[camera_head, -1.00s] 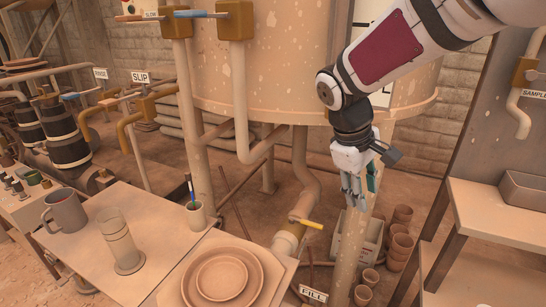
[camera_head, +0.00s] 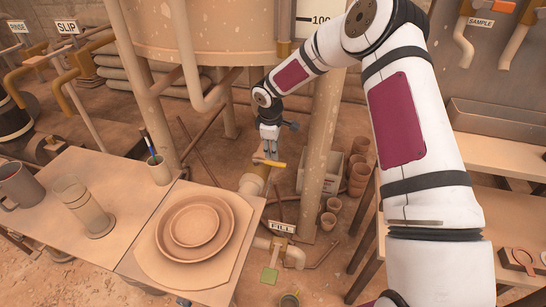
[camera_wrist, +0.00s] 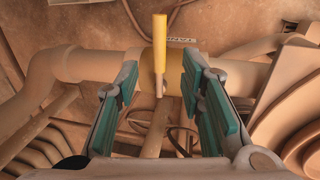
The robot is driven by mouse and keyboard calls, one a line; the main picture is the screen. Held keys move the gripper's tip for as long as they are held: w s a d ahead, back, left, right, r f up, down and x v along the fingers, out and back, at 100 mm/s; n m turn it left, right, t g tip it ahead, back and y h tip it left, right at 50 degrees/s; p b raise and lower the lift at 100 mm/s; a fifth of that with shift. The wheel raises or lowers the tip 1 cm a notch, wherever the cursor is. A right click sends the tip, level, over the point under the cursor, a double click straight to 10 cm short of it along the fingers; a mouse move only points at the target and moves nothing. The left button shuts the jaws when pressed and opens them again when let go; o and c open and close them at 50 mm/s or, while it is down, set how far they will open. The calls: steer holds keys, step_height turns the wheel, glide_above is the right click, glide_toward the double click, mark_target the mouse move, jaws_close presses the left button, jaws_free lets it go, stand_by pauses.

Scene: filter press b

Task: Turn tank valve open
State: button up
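The tank valve is on the pipe under the tank (camera_head: 190,30). Its lever (camera_head: 270,162) has a yellow handle, which also shows in the wrist view (camera_wrist: 160,42), sticking up in the picture from a brass-coloured body (camera_wrist: 140,70). My gripper (camera_head: 270,150) points down just above the lever. In the wrist view my gripper (camera_wrist: 160,72) is open, with teal-padded fingers on either side of the lever's thin metal part. No contact with the lever is clear, and the fingers' exact depth against it cannot be told.
A table with stacked plates (camera_head: 195,225), a glass jar (camera_head: 85,210) and a mug (camera_head: 20,185) stands at left. A FILL sign (camera_head: 282,228) is below the valve. A crate (camera_head: 310,172) and several clay pots (camera_head: 359,180) stand to the right. A tank leg (camera_head: 319,150) is close by.

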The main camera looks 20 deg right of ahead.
mark_target(274, 163)
steer(key=f, duration=0.2)
steer(key=w+f+b, duration=0.1)
steer(key=f, duration=0.4)
steer(key=shift+w+d+f+b, duration=0.2)
steer(key=shift+d+b, duration=0.15)
steer(key=shift+d, duration=0.05)
jaws_close()
